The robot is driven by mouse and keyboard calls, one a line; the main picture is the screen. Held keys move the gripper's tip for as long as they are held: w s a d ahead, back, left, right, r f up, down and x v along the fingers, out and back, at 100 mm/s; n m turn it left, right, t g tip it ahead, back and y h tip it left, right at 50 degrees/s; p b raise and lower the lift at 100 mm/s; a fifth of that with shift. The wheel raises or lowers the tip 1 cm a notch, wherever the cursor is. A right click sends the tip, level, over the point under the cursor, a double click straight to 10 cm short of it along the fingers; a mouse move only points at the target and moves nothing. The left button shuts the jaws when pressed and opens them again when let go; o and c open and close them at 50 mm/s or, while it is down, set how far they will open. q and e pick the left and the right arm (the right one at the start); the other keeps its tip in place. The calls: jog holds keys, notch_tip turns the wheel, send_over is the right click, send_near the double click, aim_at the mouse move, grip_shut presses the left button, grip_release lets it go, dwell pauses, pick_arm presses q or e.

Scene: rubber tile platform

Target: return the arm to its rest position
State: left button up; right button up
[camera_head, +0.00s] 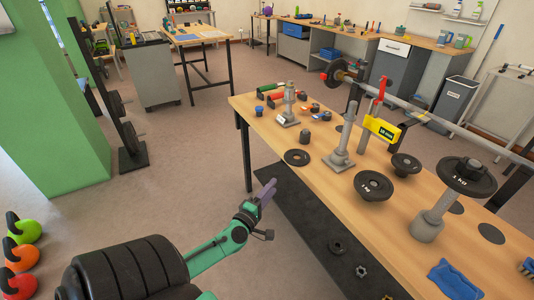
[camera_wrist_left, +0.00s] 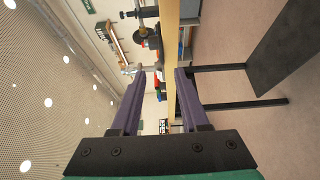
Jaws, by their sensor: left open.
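My left gripper (camera_head: 265,190) has purple fingers on a green arm. In the head view it is in front of the wooden table (camera_head: 385,232), near its left front edge, clear of the tabletop. In the left wrist view the two purple fingers of my left gripper (camera_wrist_left: 160,95) are apart with nothing held between them; the table edge (camera_wrist_left: 170,60) shows beyond the gap, turned sideways. My right gripper is in neither view.
On the table are a black ring (camera_head: 298,157), grey posts (camera_head: 344,140), weight plates (camera_head: 374,186) and a blue cloth-like item (camera_head: 455,280). A dark mat (camera_head: 300,225) lies below. A green pillar (camera_head: 50,110) stands left. Kettlebells (camera_head: 22,258) sit bottom left. Floor left of the table is open.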

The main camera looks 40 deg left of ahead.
pick_arm(q)
jog(key=shift+v, duration=1.25)
jog(key=s+d+f+m+g+h, duration=0.2)
jog(key=s+f+m+g, duration=0.3)
jog(key=f, duration=0.9)
jog(key=s+d+f+m+g+h, duration=0.1)
jog(key=s+f+m+g, duration=0.2)
jog(key=s+f+m, duration=0.75)
jog(key=s+d+f+m+g, duration=0.3)
jog(key=s+d+f+g, duration=0.1)
jog(key=s+f, duration=0.4)
jog(key=s+d+f+m+g+p, duration=0.1)
jog(key=s+d+f+m+g, duration=0.3)
jog(key=s+f, duration=0.4)
jog(key=shift+s+d+f+g+h, duration=0.2)
jog(key=shift+s+d+g+h, duration=0.1)
jog(key=shift+s+g+h, duration=0.15)
